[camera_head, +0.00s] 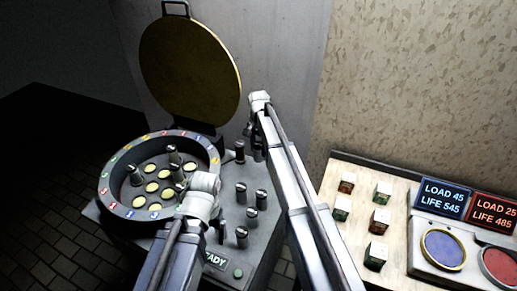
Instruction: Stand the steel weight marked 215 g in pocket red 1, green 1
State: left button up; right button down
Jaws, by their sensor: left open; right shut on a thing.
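A round dark drum (112,192) with coloured marks on its rim holds a plate of pale yellow round pockets. Several steel weights stand in it, one near the middle (173,155) and one at the left (135,174). More steel weights stand on the grey deck to its right, such as one (262,199) near my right arm. The 215 g mark cannot be read on any. My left gripper (188,188) is open over the drum's right front, its fingers mostly hidden. My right gripper (251,138) is shut on a steel weight (240,152) behind the drum's right side; the grip is partly hidden.
The drum's yellow lid (190,70) stands open behind it. A pale board (345,235) at right carries several coloured cubes, a blue dish (443,249) and a red dish (499,266), with LOAD and LIFE displays (442,197). A green button (238,273) is at the deck's front.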

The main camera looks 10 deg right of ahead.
notch_tip(320, 180, up, 3)
jog(key=shift+f+p, duration=0.1)
jog(key=shift+p, duration=0.8)
pick_arm(q)
notch_tip(320, 180, up, 3)
jog(key=shift+f, duration=0.1)
jog(key=shift+c, duration=0.2)
